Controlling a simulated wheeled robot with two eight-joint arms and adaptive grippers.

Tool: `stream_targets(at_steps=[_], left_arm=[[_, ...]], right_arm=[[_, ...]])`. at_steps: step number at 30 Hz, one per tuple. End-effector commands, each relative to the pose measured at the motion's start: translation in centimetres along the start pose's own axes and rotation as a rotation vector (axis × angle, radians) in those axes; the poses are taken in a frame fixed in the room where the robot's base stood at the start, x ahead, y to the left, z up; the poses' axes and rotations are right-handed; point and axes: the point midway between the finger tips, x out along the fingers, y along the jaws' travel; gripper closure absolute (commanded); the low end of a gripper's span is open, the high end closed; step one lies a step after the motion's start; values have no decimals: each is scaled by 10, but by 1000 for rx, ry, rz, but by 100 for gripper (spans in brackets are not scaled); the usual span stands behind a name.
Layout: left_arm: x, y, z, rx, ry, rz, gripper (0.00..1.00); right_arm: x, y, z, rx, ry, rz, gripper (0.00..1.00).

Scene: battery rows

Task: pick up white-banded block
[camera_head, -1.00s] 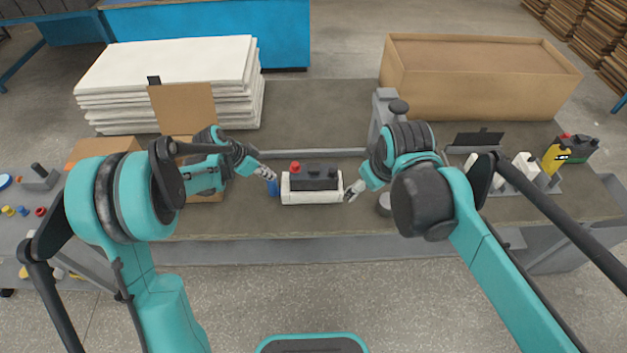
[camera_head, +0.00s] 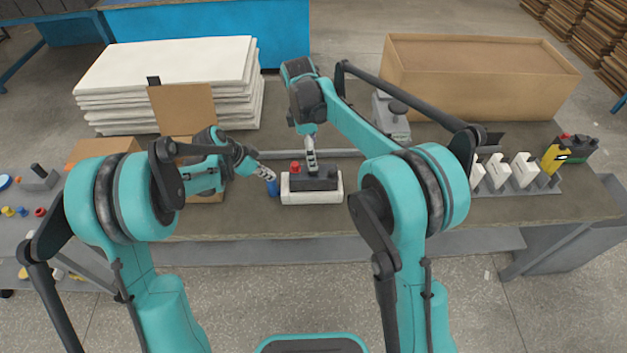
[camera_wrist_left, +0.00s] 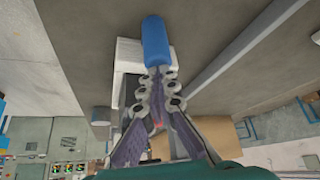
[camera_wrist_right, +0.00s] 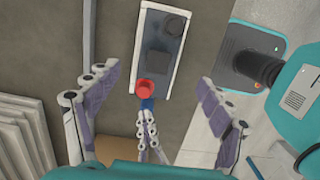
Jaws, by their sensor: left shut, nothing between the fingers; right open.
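A block with a white lower body and a dark top (camera_head: 318,197) stands on the workbench in the middle of the head view. A red knob (camera_head: 294,168) sits at its left end. In the right wrist view the block (camera_wrist_right: 151,75) shows white edges, dark raised parts and the red knob. My right gripper (camera_head: 311,165) is open above the block; its fingers stand wide apart in the right wrist view (camera_wrist_right: 155,88). My left gripper (camera_head: 268,174) is shut and empty at the block's left end. A blue cylinder (camera_wrist_left: 155,40) is right at its fingertips.
White panels (camera_head: 165,75) are stacked at the back left. A grey fixture with a black knob (camera_head: 396,118) is behind the block. White parts (camera_head: 497,172) and a yellow part (camera_head: 553,157) stand at the right.

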Motion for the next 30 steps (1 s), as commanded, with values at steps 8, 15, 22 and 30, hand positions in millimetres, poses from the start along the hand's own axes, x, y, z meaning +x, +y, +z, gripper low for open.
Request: stream_targets(at_steps=[8,15,22,30], left_arm=[[1,0,1,0,-3,0,100],[1,0,1,0,-3,0,100],[0,0,1,0,-3,0,100],[0,0,1,0,-3,0,100]], right_arm=[[48,1,-1,-6,-1,-2,20],[69,1,-2,-5,-1,-2,20],[103,2,-6,-5,-1,-1,20],[118,2,-6,-4,-1,-1,20]])
